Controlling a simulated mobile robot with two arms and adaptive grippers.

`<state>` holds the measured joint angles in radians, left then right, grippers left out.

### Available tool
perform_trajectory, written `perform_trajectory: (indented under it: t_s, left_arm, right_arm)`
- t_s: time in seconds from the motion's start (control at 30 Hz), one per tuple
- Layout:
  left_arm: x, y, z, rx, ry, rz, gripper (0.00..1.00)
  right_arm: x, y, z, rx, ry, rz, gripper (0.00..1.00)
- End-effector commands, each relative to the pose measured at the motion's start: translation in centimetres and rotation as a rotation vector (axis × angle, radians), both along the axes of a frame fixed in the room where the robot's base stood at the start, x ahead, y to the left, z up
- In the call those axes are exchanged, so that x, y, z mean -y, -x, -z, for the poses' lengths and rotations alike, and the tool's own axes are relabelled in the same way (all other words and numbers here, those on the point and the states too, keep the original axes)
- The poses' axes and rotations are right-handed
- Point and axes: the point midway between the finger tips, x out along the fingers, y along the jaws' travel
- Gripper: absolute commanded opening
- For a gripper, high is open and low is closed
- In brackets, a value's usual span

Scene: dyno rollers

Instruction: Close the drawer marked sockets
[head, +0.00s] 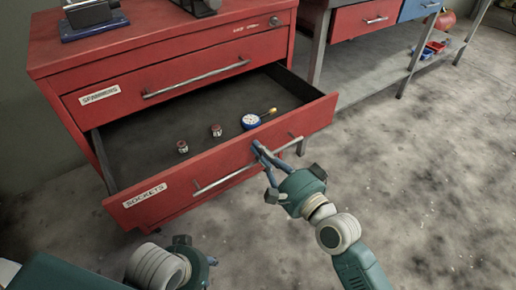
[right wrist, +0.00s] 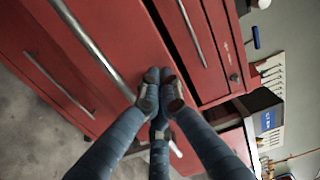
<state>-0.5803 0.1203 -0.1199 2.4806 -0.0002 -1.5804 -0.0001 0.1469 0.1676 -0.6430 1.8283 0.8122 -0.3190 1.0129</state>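The drawer marked sockets (head: 232,158) is pulled out of the red cabinet, under the drawer marked spanners (head: 185,80). Its front has a long silver handle (head: 225,181). Inside lie two small metal sockets and a blue-and-white dial gauge (head: 251,121). My right gripper (head: 260,152) is at the drawer front, by the right end of the handle. In the right wrist view its fingertips (right wrist: 160,95) are drawn together with nothing seen between them, close to the red front; contact is unclear. My left gripper (head: 190,250) is low at the left, its fingers mostly hidden.
The cabinet top (head: 130,40) bears a machine on a blue base (head: 93,20). A workbench with a red drawer (head: 362,18) and a blue one (head: 418,8) stands to the right. Small bins (head: 433,47) sit beneath it. The floor right of the drawer is clear.

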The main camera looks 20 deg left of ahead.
Motion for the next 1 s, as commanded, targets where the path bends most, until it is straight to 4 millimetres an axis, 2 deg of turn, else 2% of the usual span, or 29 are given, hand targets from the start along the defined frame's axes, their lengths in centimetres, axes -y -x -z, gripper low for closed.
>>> perform_trajectory:
  t_s: [0.17,0.67,1.0]
  left_arm:
    - [0.0,0.0,0.3,0.0,0.0,0.0,0.38]
    - [0.0,0.0,0.2,0.0,0.0,0.0,0.38]
    - [0.1,0.0,0.3,0.0,0.002,0.0,0.38]
  right_arm:
    - [-0.9,-0.8,0.0,0.0,0.0,0.0,0.0]
    - [-1.2,-1.1,0.0,0.0,0.0,0.0,0.0]
    - [-4.6,-3.8,-0.2,0.002,-0.002,-0.001,0.0]
